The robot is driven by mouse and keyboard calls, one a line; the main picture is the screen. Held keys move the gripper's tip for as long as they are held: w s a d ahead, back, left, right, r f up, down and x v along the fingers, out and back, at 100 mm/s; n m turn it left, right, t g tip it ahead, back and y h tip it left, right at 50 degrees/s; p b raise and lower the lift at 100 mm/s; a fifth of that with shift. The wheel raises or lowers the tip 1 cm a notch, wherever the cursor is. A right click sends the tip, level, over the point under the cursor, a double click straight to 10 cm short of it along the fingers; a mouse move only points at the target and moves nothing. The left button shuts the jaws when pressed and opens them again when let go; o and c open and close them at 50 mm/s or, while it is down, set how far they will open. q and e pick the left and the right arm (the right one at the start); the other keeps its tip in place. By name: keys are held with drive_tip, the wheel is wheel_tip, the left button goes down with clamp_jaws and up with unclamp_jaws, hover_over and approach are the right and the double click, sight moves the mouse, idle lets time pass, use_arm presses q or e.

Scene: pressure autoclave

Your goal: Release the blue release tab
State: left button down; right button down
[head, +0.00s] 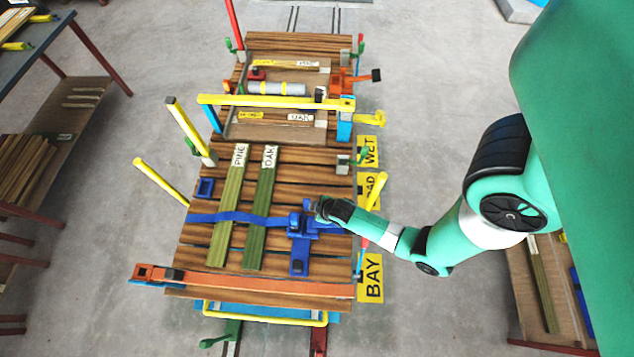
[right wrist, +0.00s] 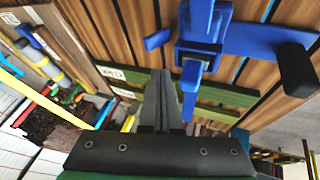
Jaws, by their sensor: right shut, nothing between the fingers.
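A blue strap (head: 230,217) runs across the slatted wooden deck (head: 200,250) and over two green boards. At its right end sits a blue buckle (head: 299,224), also large in the right wrist view (right wrist: 204,28). A narrow blue tab (right wrist: 190,76) sticks out of the buckle towards my gripper; it looks like the release tab. My right gripper (head: 321,208) is at the buckle's upper right in the head view. In the right wrist view its fingers (right wrist: 164,76) are shut and empty, just left of the tab. I cannot tell whether they touch it. My left gripper is not in view.
The green boards, labelled PINE (head: 231,205) and OAK (head: 262,205), lie under the strap. An orange bar (head: 240,284) crosses the deck's near end. A yellow bar (head: 270,100) crosses farther back. Yellow posts stand at the sides, one (head: 376,192) close to my right arm.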

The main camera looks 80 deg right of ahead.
drive_tip(key=r, duration=0.1)
drive_tip(key=s+r, duration=0.1)
drive_tip(key=r, duration=0.1)
drive_tip(key=shift+s+d+r+p, duration=0.1)
drive_tip(key=shift+s+r+p, duration=0.1)
drive_tip(key=shift+p, duration=0.15)
